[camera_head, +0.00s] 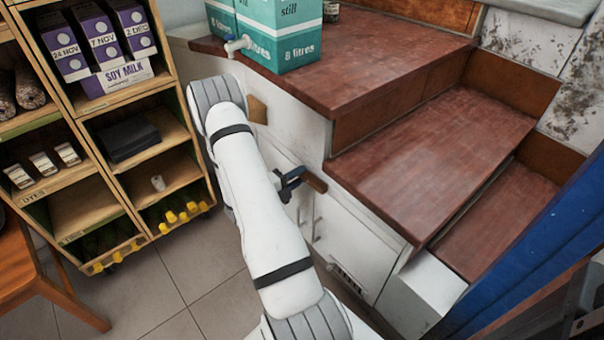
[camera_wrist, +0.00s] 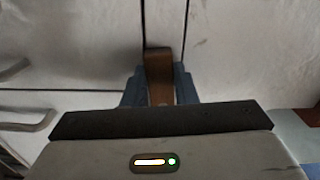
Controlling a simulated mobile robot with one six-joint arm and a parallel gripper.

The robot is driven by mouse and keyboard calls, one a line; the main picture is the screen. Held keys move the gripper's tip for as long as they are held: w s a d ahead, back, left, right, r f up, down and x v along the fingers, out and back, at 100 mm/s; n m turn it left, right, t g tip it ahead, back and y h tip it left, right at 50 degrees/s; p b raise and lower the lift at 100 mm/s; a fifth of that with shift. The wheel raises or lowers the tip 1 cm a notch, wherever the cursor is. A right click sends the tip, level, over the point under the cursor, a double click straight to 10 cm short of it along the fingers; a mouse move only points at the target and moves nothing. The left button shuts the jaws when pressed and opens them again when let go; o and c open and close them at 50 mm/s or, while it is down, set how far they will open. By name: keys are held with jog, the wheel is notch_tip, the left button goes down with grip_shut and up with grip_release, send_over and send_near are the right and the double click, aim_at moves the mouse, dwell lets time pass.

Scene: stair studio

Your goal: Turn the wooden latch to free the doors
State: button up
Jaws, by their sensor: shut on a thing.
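The wooden latch (camera_head: 314,181) is a short brown bar on the front of the white cabinet under the stairs. It also shows in the wrist view (camera_wrist: 158,65), upright in the picture between my blue fingers. My gripper (camera_head: 292,182) is shut on the latch; its fingers also flank it in the wrist view (camera_wrist: 159,85). The white doors (camera_head: 345,240) have thin seams near the latch and look closed. The latch's lower part and pivot are hidden by my gripper.
Metal door handles (camera_wrist: 30,120) stick out at the left of the wrist view. A wooden shelf rack (camera_head: 150,150) stands to the left. Brown stair treads (camera_head: 430,165) rise at the right, with teal water boxes (camera_head: 285,35) on top. Tiled floor lies between rack and cabinet.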

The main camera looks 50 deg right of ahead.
jog(key=shift+r+m, duration=0.2)
jog(key=shift+m, duration=0.5)
jog(key=o, duration=1)
jog(key=a, duration=0.2)
jog(key=a+p, duration=0.1)
jog(key=a, duration=0.2)
jog(key=a+p, duration=0.1)
jog(key=a, duration=0.1)
jog(key=shift+w+a, duration=0.4)
